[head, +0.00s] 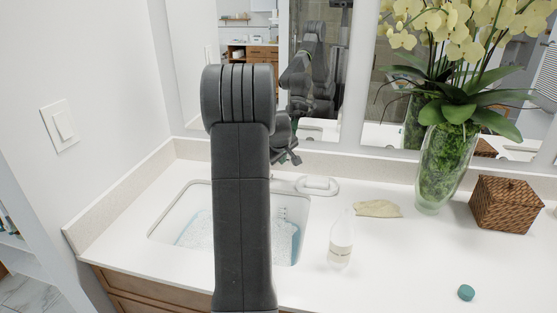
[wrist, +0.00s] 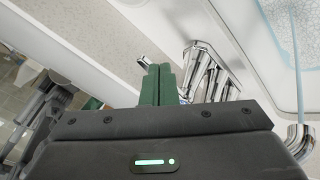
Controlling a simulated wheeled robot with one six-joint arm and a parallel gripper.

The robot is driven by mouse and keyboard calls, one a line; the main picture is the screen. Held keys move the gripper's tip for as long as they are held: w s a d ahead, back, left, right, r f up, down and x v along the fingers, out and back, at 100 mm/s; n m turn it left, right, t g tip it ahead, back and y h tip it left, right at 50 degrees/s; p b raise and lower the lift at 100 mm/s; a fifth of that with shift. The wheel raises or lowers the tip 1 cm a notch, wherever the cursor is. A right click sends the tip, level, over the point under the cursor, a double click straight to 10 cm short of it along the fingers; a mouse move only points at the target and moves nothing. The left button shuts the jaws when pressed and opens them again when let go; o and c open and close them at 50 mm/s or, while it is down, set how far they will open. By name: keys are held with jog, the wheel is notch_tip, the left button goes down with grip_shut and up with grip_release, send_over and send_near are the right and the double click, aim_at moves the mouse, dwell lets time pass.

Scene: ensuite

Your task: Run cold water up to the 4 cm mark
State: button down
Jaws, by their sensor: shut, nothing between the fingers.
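The white sink basin (head: 163,226) is set into the counter and holds bluish, bubbly water (head: 198,230). Small dark marks (head: 282,212) show on its inner wall, too small to read. My arm covers the basin's middle. The chrome tap fittings (wrist: 204,68) stand just right of my gripper (wrist: 157,70) in the wrist view. The chrome spout (wrist: 300,135) is farther right, and a pale stream (wrist: 297,55) runs from it to the water. My green fingers are shut and empty, close to the fittings; contact is unclear. The gripper (head: 289,158) is partly hidden behind my arm in the head view.
A clear bottle (head: 340,243) stands right of the basin, near a beige cloth (head: 378,208). A glass orchid vase (head: 440,172), a wicker box (head: 505,205) and a teal lid (head: 466,292) are farther right. A mirror stands behind. The front right counter is mostly clear.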

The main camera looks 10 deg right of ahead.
jog(key=shift+w+d, duration=0.3)
jog(key=shift+d, duration=0.1)
dwell(0.5)
